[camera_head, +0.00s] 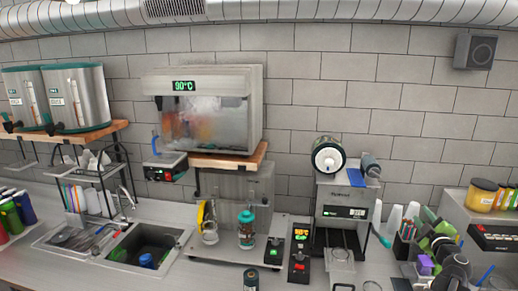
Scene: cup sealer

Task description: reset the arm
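Neither my arm nor my gripper can be made out in the head view, so its pose and opening do not show. The cup sealer (345,190) stands on the counter right of centre. A large round roll (328,156) sits on its top, with a lit green display on its front.
The counter (190,275) runs along a tiled wall. A sink (142,245) is at left, below a shelf with steel dispensers (75,97). A clear-fronted 90°C cabinet (205,115) stands on a wooden shelf. Dark utensils and cups (440,250) crowd the right. Several bottles (18,210) stand far left.

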